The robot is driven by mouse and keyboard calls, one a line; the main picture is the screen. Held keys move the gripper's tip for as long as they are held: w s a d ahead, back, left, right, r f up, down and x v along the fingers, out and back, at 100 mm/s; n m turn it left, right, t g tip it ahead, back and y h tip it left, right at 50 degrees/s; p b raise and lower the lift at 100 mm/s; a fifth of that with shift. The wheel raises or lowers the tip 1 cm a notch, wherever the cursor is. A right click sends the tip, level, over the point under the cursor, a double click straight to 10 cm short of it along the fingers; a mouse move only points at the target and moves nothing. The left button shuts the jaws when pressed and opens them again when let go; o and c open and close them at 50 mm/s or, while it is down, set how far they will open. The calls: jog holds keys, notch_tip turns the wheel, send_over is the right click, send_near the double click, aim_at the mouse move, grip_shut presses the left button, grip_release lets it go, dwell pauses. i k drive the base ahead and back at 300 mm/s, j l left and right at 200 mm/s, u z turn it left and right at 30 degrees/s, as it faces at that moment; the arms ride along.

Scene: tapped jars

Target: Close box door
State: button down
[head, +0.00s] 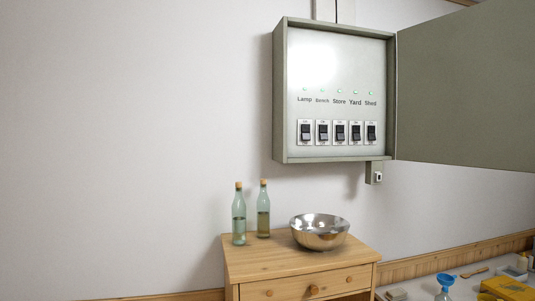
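A grey-green wall box (279,95) hangs on the white wall at the upper right in the head view. Its door (465,90) is hinged on the right side and stands wide open, running past the right edge of the picture. Inside is a pale panel (345,70) with a row of several black switches (340,132). The labels above them read Lamp, Bench, Store, Yard and Shed, each under a small green light. My gripper is not in view.
A wooden cabinet (303,276) stands below the box. On it are two corked green bottles (239,220) (263,215) and a metal bowl (319,233). At the lower right a grey surface holds a blue funnel (445,282) and a yellow item (508,289).

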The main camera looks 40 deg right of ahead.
aim_at(466, 79)
jog(key=l+u, duration=0.15)
jog(key=l, duration=0.25)
jog(key=k+l+u, duration=0.1)
jog(key=l, duration=0.25)
jog(key=k+l+u, duration=0.15)
jog(key=l, duration=0.25)
jog(key=l+u, duration=0.15)
jog(key=l, duration=0.2)
jog(key=k+l+u, duration=0.15)
jog(key=l, duration=0.2)
jog(key=k+l, duration=0.2)
jog(key=l, duration=0.3)
jog(key=k+l, duration=0.2)
jog(key=l, duration=0.35)
jog(key=k+l, duration=0.15)
jog(key=l, duration=0.35)
jog(key=k+l, duration=0.2)
jog(key=l, duration=0.3)
jog(key=k+l, duration=0.2)
jog(key=l, duration=0.3)
jog(key=k+l, duration=0.2)
jog(key=l, duration=0.35)
jog(key=k+l, duration=0.15)
jog(key=l, duration=0.35)
jog(key=k+l, duration=0.2)
jog(key=l, duration=0.3)
